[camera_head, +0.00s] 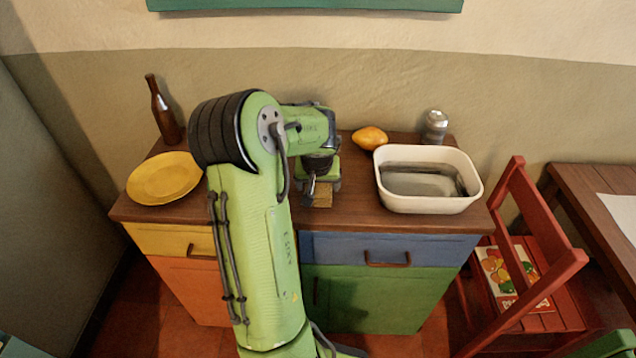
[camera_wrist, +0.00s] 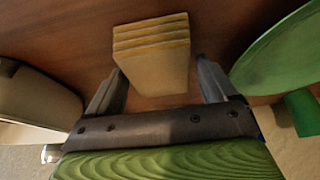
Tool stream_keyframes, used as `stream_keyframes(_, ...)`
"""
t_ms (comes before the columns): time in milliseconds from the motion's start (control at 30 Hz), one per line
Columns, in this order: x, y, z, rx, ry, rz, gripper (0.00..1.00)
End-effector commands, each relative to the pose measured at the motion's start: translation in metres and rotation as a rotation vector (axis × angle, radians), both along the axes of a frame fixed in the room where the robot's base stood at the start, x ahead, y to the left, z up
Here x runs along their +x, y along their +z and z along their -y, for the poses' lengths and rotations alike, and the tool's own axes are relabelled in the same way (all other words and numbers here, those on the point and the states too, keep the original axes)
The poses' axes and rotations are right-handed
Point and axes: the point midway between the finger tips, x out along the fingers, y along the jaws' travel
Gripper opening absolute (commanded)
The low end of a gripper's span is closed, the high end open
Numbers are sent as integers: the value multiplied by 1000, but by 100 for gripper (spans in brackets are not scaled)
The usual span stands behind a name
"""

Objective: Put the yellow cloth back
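The yellow cloth (camera_head: 323,196) is a small folded stack on the wooden counter top, partly hidden by my gripper (camera_head: 308,188) in the head view. In the wrist view the folded cloth (camera_wrist: 153,60) shows its layers and lies between the two fingers of my gripper (camera_wrist: 163,85). The fingers are spread apart. The left finger is close to the cloth's edge; I cannot tell whether it touches. A gap shows between the cloth and the right finger.
A white tub (camera_head: 428,203) stands right on the counter, with an orange-yellow fruit (camera_head: 369,138) and a metal shaker (camera_head: 435,127) behind it. A yellow plate (camera_head: 163,178) and brown bottle (camera_head: 163,108) are left. A red chair (camera_head: 525,265) stands right of the cabinet.

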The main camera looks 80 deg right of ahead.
Motion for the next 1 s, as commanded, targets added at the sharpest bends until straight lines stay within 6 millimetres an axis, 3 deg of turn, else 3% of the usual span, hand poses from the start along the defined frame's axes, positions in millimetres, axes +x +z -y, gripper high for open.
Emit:
stream_keyframes(100, 0, 1, 0, 0, 0, 0, 99)
stream_keyframes(400, 0, 6, 0, -2, 0, 1, 99)
stream_keyframes(800, -7, 97, -36, -3, 2, 4, 99)
stream_keyframes(1000, -9, 114, -45, 0, 1, 1, 99)
